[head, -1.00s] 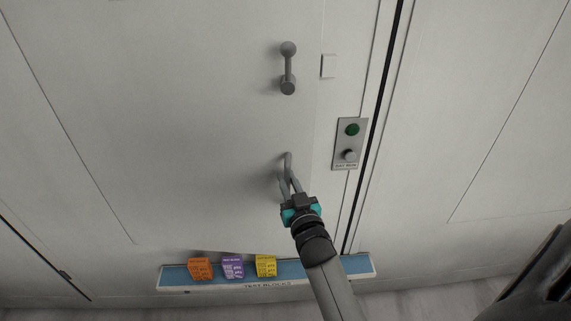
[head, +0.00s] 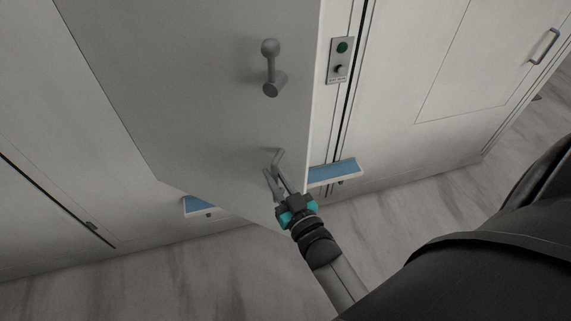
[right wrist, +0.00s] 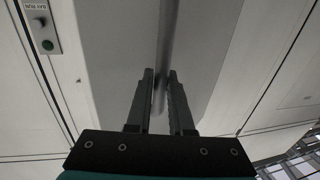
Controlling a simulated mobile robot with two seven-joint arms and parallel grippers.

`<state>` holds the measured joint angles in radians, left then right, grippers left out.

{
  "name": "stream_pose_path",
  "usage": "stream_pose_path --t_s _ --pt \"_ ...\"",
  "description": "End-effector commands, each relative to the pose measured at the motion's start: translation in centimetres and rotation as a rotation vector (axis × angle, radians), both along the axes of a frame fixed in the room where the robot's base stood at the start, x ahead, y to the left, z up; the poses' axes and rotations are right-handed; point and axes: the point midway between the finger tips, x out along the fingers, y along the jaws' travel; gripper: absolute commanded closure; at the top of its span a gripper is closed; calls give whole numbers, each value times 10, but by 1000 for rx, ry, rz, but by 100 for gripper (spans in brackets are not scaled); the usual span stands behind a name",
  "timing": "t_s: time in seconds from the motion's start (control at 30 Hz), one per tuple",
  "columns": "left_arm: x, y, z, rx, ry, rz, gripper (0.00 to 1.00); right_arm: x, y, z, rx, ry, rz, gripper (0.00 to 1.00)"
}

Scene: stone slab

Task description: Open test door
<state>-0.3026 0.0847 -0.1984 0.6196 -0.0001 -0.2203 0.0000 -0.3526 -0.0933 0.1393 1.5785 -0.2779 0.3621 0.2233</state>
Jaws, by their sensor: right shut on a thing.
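The white test door (head: 200,75) stands swung out from its frame, its free edge at the right in the head view. A grey lever with round ends (head: 271,68) sits on its upper part. My right gripper (head: 275,180) is shut on the grey door handle (head: 279,158) below that lever. In the right wrist view the handle (right wrist: 166,50) runs down between the two fingers (right wrist: 160,95). The fingers hide part of the handle. My left gripper is not in view.
A panel (head: 340,60) with a green button and a knob is on the frame right of the door. A blue-topped shelf (head: 335,172) shows on both sides below the door; its middle is hidden. Floor (head: 400,220) is clear in front.

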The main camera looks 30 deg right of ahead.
Motion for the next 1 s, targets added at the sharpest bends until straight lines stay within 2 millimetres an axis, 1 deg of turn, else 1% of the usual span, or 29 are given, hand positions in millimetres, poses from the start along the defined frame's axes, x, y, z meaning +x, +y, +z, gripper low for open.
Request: stream_pose_path --t_s 0.03,0.2,0.57,0.6,0.87,1.0 --pt "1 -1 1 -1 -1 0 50 1 6 2 0 -5 9 100" --pt "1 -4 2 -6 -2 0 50 0 13 2 -1 -6 18 100" --pt "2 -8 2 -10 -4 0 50 0 15 2 -1 -6 19 100" --pt "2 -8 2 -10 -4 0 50 0 15 2 0 -6 19 79" --pt "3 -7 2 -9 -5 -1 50 -1 13 1 0 -4 17 50" --pt "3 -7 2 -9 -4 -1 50 -1 13 1 0 -2 16 50"
